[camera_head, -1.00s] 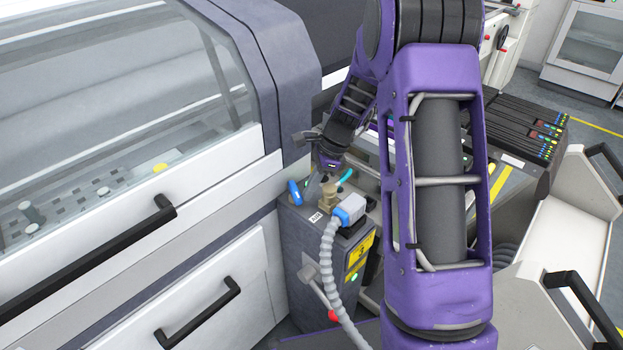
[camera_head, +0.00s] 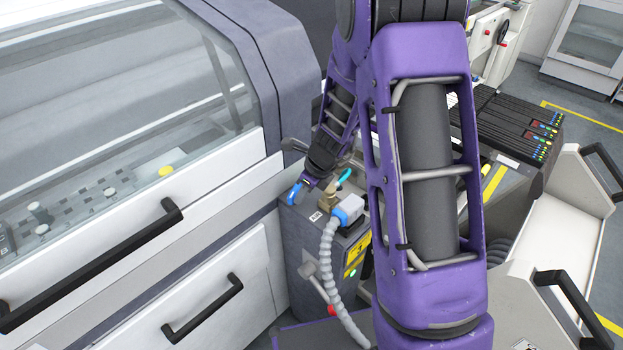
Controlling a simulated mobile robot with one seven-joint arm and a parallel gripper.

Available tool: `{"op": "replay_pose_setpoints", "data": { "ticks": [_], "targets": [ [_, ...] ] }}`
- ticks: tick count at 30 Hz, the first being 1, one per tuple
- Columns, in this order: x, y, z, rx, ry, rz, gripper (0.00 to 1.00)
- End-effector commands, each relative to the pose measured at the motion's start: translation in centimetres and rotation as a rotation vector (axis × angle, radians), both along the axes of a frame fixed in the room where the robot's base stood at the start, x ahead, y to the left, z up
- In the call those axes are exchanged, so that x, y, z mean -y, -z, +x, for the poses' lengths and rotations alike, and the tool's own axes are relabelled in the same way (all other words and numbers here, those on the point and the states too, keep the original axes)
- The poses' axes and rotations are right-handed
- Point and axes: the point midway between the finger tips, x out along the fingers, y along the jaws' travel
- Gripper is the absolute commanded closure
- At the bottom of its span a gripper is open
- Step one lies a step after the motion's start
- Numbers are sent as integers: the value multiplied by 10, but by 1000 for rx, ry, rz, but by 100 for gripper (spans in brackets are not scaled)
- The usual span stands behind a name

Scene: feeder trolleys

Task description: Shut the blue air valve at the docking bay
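The blue air valve handle (camera_head: 294,193) stands on the top left of the grey docking bay post (camera_head: 298,235). My gripper (camera_head: 303,186) is right at the handle, just behind and to the right of it in the picture. The fingers are small and partly hidden by the wrist, so I cannot tell whether they touch the handle or how far apart they are. A brass fitting (camera_head: 327,202) and a grey plug with a blue collar (camera_head: 349,208) sit to the right of the handle.
A ribbed grey hose (camera_head: 327,262) hangs from the plug down the post's front. A teal lever (camera_head: 344,176) is close to my wrist. The white machine with black handles (camera_head: 202,308) stands at left, and a trolley with feeders (camera_head: 520,125) at right.

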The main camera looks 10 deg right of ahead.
Motion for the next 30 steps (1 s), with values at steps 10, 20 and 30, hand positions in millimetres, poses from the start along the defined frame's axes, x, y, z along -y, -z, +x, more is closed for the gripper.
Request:
{"op": "replay_pose_setpoints", "data": {
  "ticks": [10,20,30],
  "targets": [
    [-8,-1,-1,0,160,0,100],
    [-12,-1,0,1,156,1,100],
    [-13,0,0,0,155,1,100]
  ]
}}
